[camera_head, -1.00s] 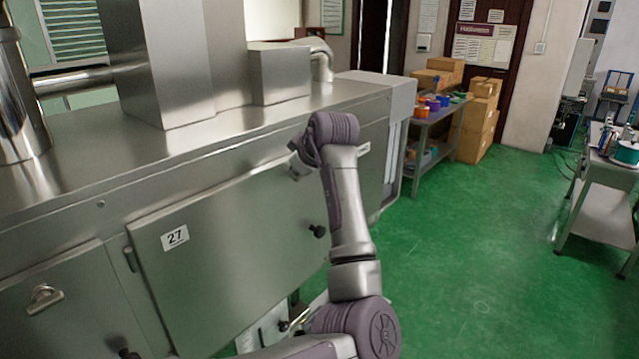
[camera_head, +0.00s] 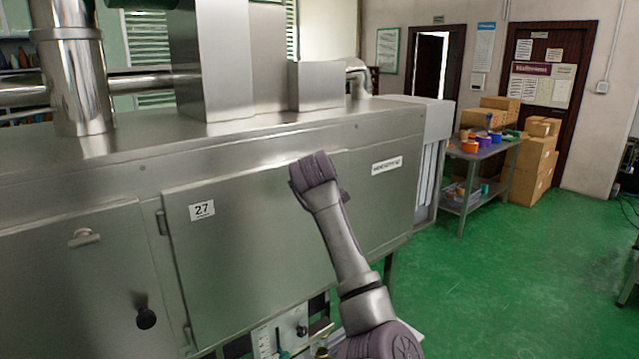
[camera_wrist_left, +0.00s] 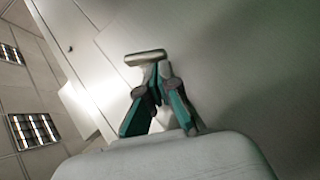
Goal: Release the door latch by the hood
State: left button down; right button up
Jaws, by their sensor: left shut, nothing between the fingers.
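A grey steel door (camera_head: 255,235) with a "27" label (camera_head: 202,210) is closed on the front of the long metal machine. In the left wrist view a small metal latch bar (camera_wrist_left: 145,57) stands out from a pale panel. My left gripper (camera_wrist_left: 158,80), with teal fingers, is shut and empty. Its tips are right at the bar; whether they touch it I cannot tell. In the head view my purple wrist is in front of the door's upper right part and hides the fingers and that latch. My right gripper is in neither view.
Metal ducts and boxes (camera_head: 212,60) stand on the machine's top. A grey table (camera_head: 480,152) and cardboard boxes (camera_head: 532,165) are beyond.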

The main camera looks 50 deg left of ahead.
pick_arm(q)
notch_tip(320, 180, down, 2)
jog(key=n+t+y+b, duration=0.2)
jog(key=n+t+b, duration=0.1)
jog(key=b, duration=0.4)
jog(key=shift+w+n+t, duration=0.15)
jog(key=shift+n+t, duration=0.25)
jog(key=shift+n, duration=0.1)
